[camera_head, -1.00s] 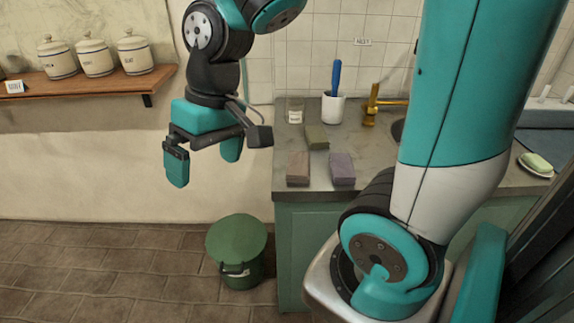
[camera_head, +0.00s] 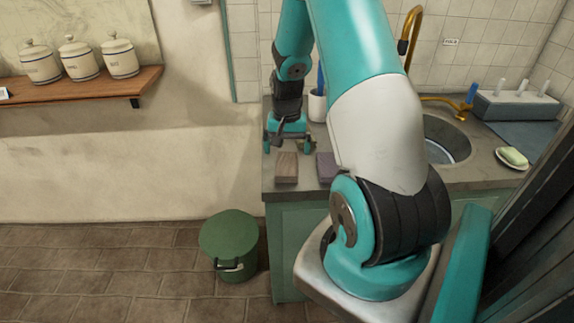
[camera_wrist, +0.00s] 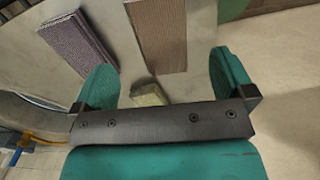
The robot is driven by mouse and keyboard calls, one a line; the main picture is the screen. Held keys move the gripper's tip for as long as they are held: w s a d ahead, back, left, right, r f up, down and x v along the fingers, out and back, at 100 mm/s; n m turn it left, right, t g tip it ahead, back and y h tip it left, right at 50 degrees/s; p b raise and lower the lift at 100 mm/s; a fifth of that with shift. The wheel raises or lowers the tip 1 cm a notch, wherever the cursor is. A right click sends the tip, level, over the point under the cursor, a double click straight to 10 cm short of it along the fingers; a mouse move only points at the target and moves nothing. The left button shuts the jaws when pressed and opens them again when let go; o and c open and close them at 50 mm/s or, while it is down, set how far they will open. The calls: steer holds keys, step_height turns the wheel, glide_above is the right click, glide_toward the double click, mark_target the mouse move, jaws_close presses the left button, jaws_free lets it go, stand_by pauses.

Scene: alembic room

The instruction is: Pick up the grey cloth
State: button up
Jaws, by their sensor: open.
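Folded cloths lie on the counter. One is purple-grey (camera_head: 326,167) and one is brown (camera_head: 286,168); both lie at the front, side by side. No cloth looks plainly grey. My gripper (camera_head: 288,146) is open and empty, low over the counter just behind the brown cloth. In the wrist view, the purple-grey cloth (camera_wrist: 78,42) and the brown cloth (camera_wrist: 158,36) lie beyond my open fingers (camera_wrist: 163,84). An olive piece (camera_wrist: 149,93), likely the olive cloth, shows between the fingers; its rest is hidden by my gripper. I cannot tell its height below the fingers.
A white cup (camera_head: 317,106) stands close behind my gripper. To the right are a sink (camera_head: 447,140) with a brass tap (camera_head: 465,101) and a soap dish (camera_head: 513,160). A green bin (camera_head: 229,245) stands on the floor, left of the cabinet. A shelf (camera_head: 85,92) holds jars.

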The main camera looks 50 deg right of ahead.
mark_target(287, 165)
steer(key=shift+w+d+f+p, duration=0.1)
steer(key=shift+f+p, duration=0.35)
steer(key=shift+f, duration=1.3)
steer(key=shift+d+f+p, duration=0.1)
steer(key=shift+f+p, duration=0.3)
steer(key=shift+f, duration=1.35)
steer(key=c, duration=1)
steer(key=shift+o, duration=0.2)
step_height(287, 165, up, 20)
steer(key=b, duration=0.2)
steer(key=shift+o, duration=0.4)
